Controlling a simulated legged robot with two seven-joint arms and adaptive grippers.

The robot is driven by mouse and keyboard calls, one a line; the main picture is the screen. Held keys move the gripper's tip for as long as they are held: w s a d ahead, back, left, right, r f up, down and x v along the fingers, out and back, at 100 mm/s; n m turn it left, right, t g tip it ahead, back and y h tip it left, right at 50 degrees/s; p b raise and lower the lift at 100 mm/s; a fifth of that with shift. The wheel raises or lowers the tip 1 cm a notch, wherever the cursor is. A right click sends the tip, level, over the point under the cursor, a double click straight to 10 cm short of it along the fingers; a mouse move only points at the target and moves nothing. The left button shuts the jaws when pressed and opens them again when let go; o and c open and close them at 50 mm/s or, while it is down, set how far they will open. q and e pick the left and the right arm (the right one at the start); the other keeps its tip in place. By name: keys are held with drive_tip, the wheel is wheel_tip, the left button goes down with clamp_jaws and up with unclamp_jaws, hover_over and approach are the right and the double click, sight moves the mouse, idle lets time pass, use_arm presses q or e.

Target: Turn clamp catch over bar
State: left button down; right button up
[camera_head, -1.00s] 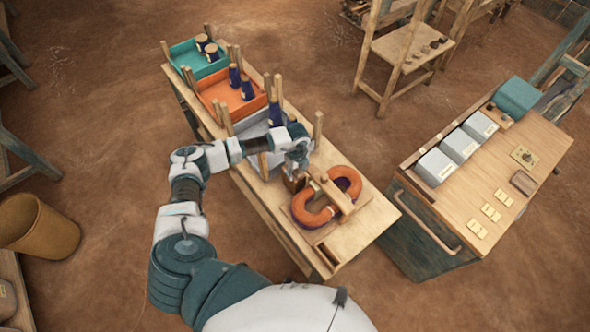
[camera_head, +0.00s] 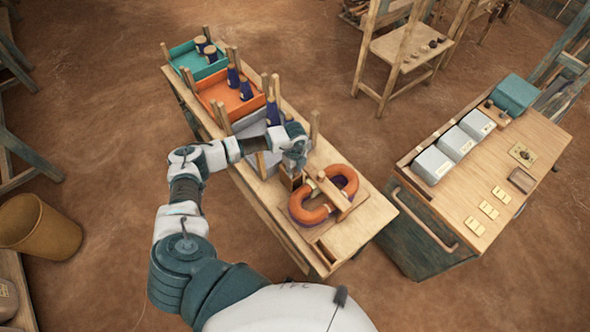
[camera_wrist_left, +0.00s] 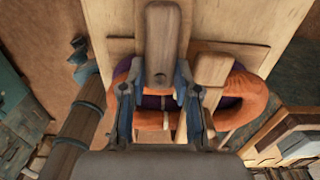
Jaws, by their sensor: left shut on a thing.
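The catch's long end points up in that view. The wooden bar (camera_wrist_left: 211,75) lies to the right of the catch, apart from it there. In the head view the bar (camera_head: 335,195) crosses the orange ring-shaped bundle (camera_head: 306,214). Purple shows inside the bundle. The gripper hides part of the catch. My right gripper is not in view.
Upright wooden pegs (camera_head: 314,128) stand close behind the gripper. An orange tray (camera_head: 213,90) and a teal tray (camera_head: 183,58) with dark cones are farther back. A cabinet (camera_head: 485,175) stands to the right, across a floor gap.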

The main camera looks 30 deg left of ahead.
use_arm(q)
drive_tip(key=shift+w+a, duration=0.1)
drive_tip(key=shift+m+b, duration=0.3)
drive_tip(key=shift+m, duration=0.3)
drive_tip(key=m+b, duration=0.1)
drive_tip(key=m, duration=0.2)
drive_tip(key=shift+f+b, duration=0.1)
drive_tip(key=shift+b, duration=0.2)
drive_tip(key=m+b, duration=0.2)
drive_tip(key=m, duration=0.1)
drive_tip(key=shift+m, duration=0.4)
drive_tip(key=shift+m+b, duration=0.45)
drive_tip(key=shift+m, duration=0.45)
drive_tip(key=m+b, duration=0.3)
drive_tip(key=m, duration=0.2)
drive_tip(key=shift+m+b, duration=0.75)
drive_tip(key=shift+m, duration=0.85)
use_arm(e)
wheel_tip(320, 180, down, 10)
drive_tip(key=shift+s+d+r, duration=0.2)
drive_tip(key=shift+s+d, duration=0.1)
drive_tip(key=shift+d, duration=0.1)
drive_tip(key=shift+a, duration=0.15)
